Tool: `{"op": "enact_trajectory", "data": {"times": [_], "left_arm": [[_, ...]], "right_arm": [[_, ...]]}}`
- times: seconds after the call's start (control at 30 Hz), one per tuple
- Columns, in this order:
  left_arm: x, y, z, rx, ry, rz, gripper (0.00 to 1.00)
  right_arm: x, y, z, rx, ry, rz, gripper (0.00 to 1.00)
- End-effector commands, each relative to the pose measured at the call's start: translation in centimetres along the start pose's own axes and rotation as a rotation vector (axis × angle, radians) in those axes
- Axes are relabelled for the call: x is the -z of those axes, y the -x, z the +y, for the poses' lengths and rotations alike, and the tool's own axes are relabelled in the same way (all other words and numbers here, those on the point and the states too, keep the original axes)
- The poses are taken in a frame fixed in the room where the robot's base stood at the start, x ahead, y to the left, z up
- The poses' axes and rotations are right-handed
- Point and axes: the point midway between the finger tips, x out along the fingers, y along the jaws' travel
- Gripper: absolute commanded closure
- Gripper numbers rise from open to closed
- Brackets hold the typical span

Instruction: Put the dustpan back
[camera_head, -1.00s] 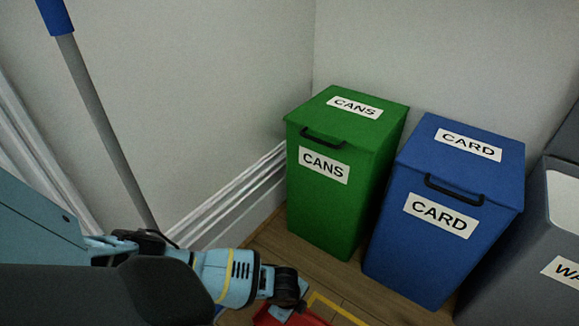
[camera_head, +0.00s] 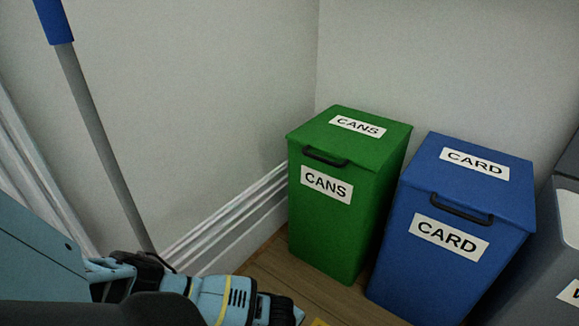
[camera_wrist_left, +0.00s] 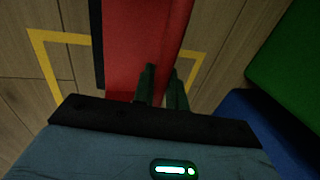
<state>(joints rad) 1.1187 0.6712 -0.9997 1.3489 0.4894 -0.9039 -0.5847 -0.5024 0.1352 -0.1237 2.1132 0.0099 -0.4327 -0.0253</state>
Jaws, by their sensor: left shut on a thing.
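The red dustpan (camera_wrist_left: 145,40) with a black edge along its left side fills the top middle of the left wrist view. My left gripper (camera_wrist_left: 162,78) is shut on its near part. A yellow floor outline (camera_wrist_left: 45,55) shows on both sides of the dustpan, so the dustpan lies over the marked area in that view. I cannot tell whether it touches the floor. In the head view my left arm reaches to the bottom edge, and the dustpan is out of view. My right gripper is not in view.
A green CANS bin (camera_head: 328,225) and a blue CARD bin (camera_head: 430,265) stand by the back wall, with a grey bin (camera_head: 545,250) at the right edge. A blue-gripped pole (camera_head: 100,135) leans at left. Wooden floor (camera_head: 285,265) is free before the green bin.

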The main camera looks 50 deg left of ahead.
Motion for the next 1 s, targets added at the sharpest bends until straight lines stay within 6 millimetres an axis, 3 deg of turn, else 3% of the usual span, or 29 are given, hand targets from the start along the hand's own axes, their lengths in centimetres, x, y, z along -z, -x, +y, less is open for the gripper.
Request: {"op": "enact_trajectory", "data": {"times": [0.17,0.2,0.33,0.73,1.0], "left_arm": [[0.0,-0.4,0.0,0.001,0.000,0.001,1.00],[0.0,-0.3,0.1,0.000,0.000,0.000,0.81],[0.0,-0.3,0.1,0.000,0.000,0.000,0.65],[0.0,0.4,0.0,0.000,0.000,0.000,0.65],[0.0,5.1,-0.1,0.002,-0.001,0.001,0.65]], "right_arm": [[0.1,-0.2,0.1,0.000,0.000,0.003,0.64],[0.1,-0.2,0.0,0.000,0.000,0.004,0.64],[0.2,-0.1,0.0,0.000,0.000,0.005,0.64],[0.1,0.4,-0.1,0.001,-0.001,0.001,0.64],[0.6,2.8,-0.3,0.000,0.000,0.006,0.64]]}}
